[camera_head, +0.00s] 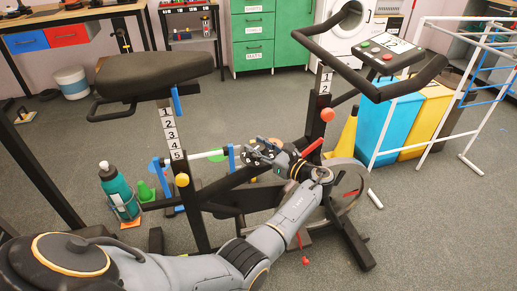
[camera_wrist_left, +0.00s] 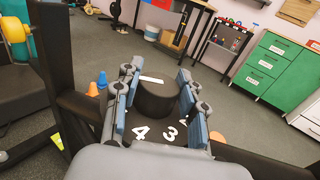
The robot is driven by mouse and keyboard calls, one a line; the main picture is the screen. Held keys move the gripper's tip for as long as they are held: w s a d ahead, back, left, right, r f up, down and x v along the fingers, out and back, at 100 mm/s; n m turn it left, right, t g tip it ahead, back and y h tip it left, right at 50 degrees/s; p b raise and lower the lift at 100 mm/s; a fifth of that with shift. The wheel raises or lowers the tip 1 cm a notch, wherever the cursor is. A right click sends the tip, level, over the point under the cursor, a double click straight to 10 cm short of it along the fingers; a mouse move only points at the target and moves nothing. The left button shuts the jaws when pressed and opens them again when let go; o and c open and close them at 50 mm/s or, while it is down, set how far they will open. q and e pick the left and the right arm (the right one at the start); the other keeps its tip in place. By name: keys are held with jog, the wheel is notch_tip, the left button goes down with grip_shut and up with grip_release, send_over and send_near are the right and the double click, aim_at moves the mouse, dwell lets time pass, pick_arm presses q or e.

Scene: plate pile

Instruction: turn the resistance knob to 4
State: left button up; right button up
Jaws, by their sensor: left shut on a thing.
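The resistance knob (camera_wrist_left: 157,101) is a dark round knob on the exercise bike's frame. In the left wrist view it sits between the blue-padded fingers of my left gripper (camera_wrist_left: 157,94), which is shut on it. A white mark (camera_wrist_left: 152,79) shows at the knob's far-left edge. A white 4 (camera_wrist_left: 140,132) and a white 3 (camera_wrist_left: 170,133) show on the dial on the near side; the other numbers are hidden. In the head view my left gripper (camera_head: 262,152) reaches the middle of the bike and hides most of the knob.
The bike's seat (camera_head: 150,73) and handlebar (camera_head: 375,75) rise on either side of my arm. A teal bottle (camera_head: 118,193) stands at left. Blue (camera_head: 388,125) and yellow (camera_head: 428,115) bins and a white drying rack (camera_head: 462,150) stand at right.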

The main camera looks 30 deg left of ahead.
aim_at(264, 150)
pick_arm(q)
jog(key=shift+a, duration=0.1)
jog(key=o, duration=1.2)
jog(key=shift+c, duration=0.2)
jog(key=shift+s+d, duration=0.25)
jog(key=shift+d, duration=1.65)
jog(key=shift+s+d, duration=0.2)
jog(key=shift+d, duration=1.65)
